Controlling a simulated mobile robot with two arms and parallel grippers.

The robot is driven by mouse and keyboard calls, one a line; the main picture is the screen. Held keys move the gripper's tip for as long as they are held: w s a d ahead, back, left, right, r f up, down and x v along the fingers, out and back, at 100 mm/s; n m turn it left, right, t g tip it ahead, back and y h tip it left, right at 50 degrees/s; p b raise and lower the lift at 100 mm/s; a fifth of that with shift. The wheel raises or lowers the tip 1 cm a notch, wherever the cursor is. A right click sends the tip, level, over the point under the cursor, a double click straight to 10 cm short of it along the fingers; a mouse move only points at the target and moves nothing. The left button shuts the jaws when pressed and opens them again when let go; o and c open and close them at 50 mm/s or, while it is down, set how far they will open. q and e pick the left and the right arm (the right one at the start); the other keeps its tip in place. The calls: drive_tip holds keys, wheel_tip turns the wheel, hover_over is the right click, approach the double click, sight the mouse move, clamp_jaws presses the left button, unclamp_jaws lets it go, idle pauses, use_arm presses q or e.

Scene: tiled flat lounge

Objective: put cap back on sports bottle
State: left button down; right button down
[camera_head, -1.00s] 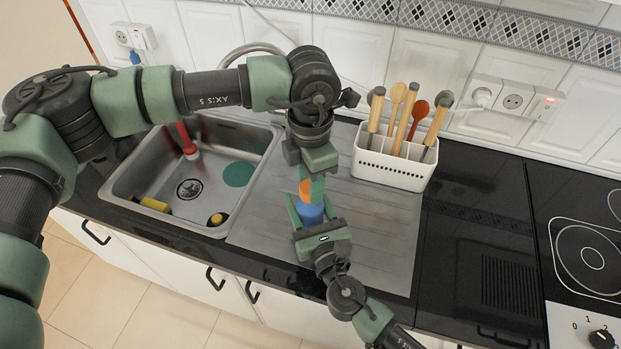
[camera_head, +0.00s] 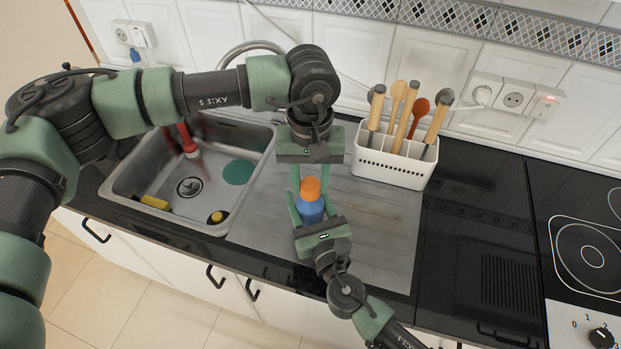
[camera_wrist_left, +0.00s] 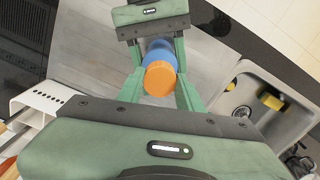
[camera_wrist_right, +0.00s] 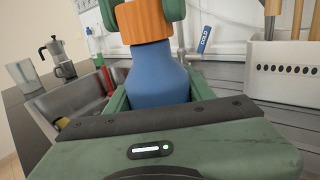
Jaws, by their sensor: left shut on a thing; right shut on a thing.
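The blue sports bottle (camera_head: 310,211) stands upright over the ribbed steel drainboard. My right gripper (camera_head: 311,214) is shut on the bottle's body from the front. The orange cap (camera_head: 310,187) is on top of the bottle's neck, with no gap visible in the right wrist view (camera_wrist_right: 143,22). My left gripper (camera_head: 309,183) points down from above and is shut on the cap, one finger on each side. In the left wrist view the cap's flat round top (camera_wrist_left: 160,79) shows between the fingers, with the blue bottle (camera_wrist_left: 158,50) behind it.
A steel sink (camera_head: 128,183) with a red-handled tool, a yellow item and a green disc is at left. A white utensil holder (camera_head: 392,166) stands behind right on the drainboard (camera_head: 375,245). A black hob (camera_head: 590,250) is at far right. The dark counter between is clear.

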use_arm(q)
drive_tip(key=m, duration=1.2)
drive_tip(key=shift+m, duration=0.3)
drive_tip(key=c, duration=0.9)
unclamp_jaws()
drive_tip(key=shift+c, duration=0.2)
drive_tip(key=shift+r, duration=2.25)
drive_tip(key=shift+c, duration=0.3)
